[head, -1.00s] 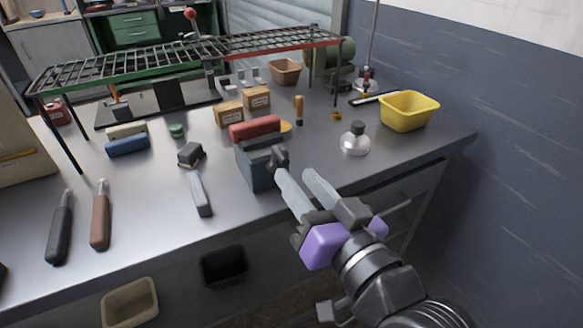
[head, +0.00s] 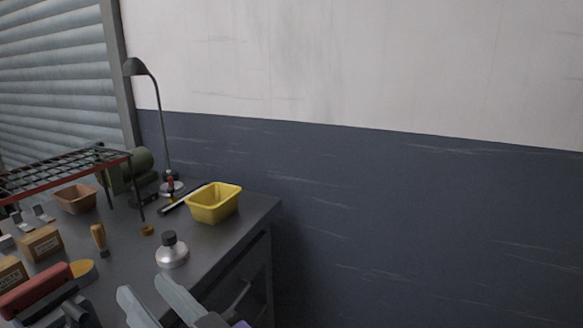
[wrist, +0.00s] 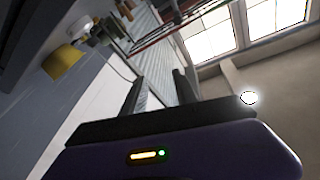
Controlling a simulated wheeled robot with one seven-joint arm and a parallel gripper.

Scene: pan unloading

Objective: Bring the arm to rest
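My gripper (head: 145,287) shows at the bottom of the head view, at the front edge of the workbench (head: 215,243). Its two grey fingers stand apart with nothing between them. In the wrist view, the fingers of my gripper (wrist: 160,78) are dark and apart, and the gap is empty. Most of my arm is outside the head view. The wrist view is tilted, with bright windows (wrist: 210,40) at the top.
A metal flask with a dark cap (head: 172,252) stands just beyond my gripper. A yellow bin (head: 214,204) stands near the bench's right end. A red-handled tool (head: 35,290) and small boxes (head: 42,244) lie left. The blue-grey wall (head: 430,230) is on the right.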

